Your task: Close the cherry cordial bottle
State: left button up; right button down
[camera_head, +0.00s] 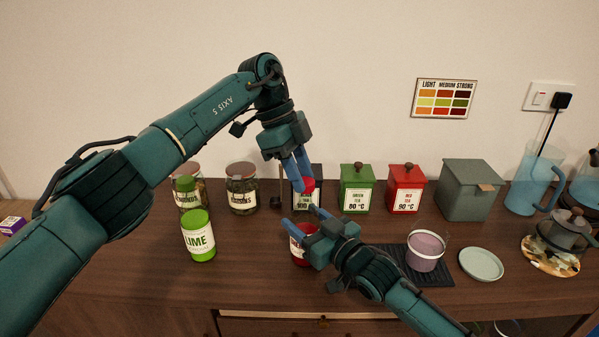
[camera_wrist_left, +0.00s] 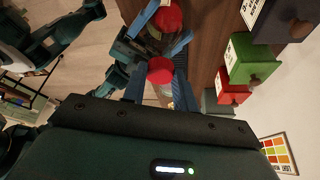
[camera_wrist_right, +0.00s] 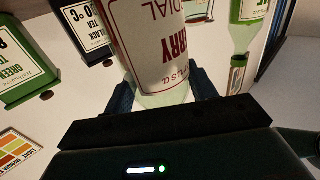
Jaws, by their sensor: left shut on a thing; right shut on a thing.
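The cherry cordial bottle (camera_head: 299,256) is red with a white label and stands on the wooden counter. My right gripper (camera_head: 305,221) is shut on it from the right; the label fills the right wrist view (camera_wrist_right: 160,45), upside down. My left gripper (camera_head: 302,180) points down above the bottle and is shut on a small red cap (camera_head: 305,187). The cap also shows between the fingers in the left wrist view (camera_wrist_left: 160,71), apart from the bottle's red top (camera_wrist_left: 168,18) beyond it. The bottle's mouth is hard to make out.
The lime bottle (camera_head: 198,240) stands to the left, before two jars. Black, green (camera_head: 356,190) and red tea tins (camera_head: 406,190) stand behind the bottle. A pink cup (camera_head: 425,252) on a dark mat and a pale saucer (camera_head: 481,264) are to the right. The front left counter is clear.

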pick_arm(q)
jog(key=shift+w+m+g, duration=0.1)
jog(key=shift+m+g, duration=0.3)
jog(key=shift+m, duration=0.7)
jog(key=o, duration=0.9)
jog(key=shift+r, duration=2.3)
jog(key=shift+y, duration=0.3)
jog(key=n, duration=0.1)
jog(key=r+n+t+y, duration=0.1)
jog(key=shift+s+d+r+n, duration=0.2)
jog(key=shift+d+n, duration=0.1)
jog(key=shift+n, duration=0.1)
jog(key=n+y, duration=0.1)
jog(key=r+n+t, duration=0.1)
jog(key=n+y, duration=0.1)
jog(key=shift+s+d+r+n+t+y, duration=0.2)
jog(key=shift+r+n+t+y, duration=0.1)
jog(key=shift+r+n, duration=0.1)
